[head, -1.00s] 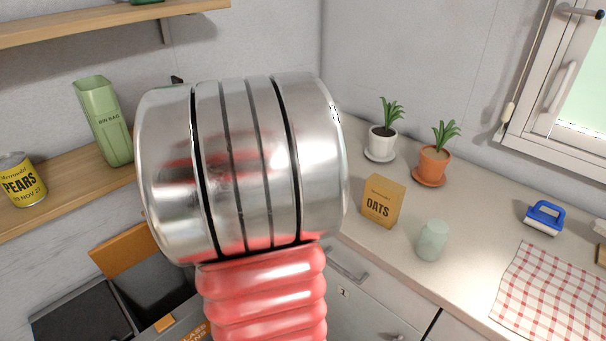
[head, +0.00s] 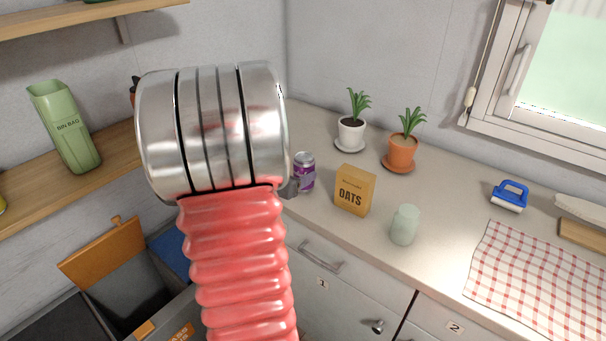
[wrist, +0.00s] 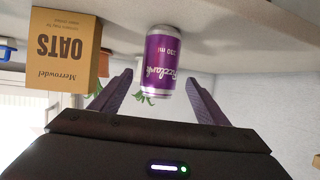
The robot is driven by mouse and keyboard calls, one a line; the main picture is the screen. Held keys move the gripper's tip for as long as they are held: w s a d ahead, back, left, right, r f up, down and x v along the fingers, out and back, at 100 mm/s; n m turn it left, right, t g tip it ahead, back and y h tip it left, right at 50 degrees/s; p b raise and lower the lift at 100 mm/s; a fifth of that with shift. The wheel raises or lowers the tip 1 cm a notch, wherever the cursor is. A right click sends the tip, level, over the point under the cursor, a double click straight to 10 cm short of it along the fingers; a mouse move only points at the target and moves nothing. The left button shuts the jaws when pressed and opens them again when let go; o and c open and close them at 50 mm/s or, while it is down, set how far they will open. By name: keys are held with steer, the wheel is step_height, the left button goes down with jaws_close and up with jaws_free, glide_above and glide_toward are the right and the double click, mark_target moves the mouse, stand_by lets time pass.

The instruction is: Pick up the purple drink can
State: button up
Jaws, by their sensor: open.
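The purple drink can (head: 306,174) stands upright on the counter in the head view, left of the oats box, its left part close to my arm. In the wrist view, which looks upside down, the can (wrist: 163,62) shows large, with a silver rim and white lettering. My gripper (wrist: 159,76) is open, its two purple-grey fingers spread to either side of the can's near end in the picture. I see no finger closed on it; how deep it sits between them I cannot tell. In the head view my arm hides most of the gripper.
The oats box (head: 354,190) stands close to the can. A pale green cup (head: 404,225), a white-potted plant (head: 351,133) and a terracotta-potted plant (head: 403,150) are also on the counter (head: 440,190). A checked cloth (head: 535,275) and blue brush (head: 510,195) lie to the right.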

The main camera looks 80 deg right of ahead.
mark_target(304, 155)
steer(key=shift+s+d+f, duration=0.1)
steer(key=shift+d+f, duration=0.1)
steer(key=shift+d, duration=0.25)
steer(key=shift+x, duration=2.6)
steer(key=shift+r, duration=0.15)
steer(key=shift+c, duration=0.5)
steer(key=c, duration=1)
step_height(304, 155, up, 10)
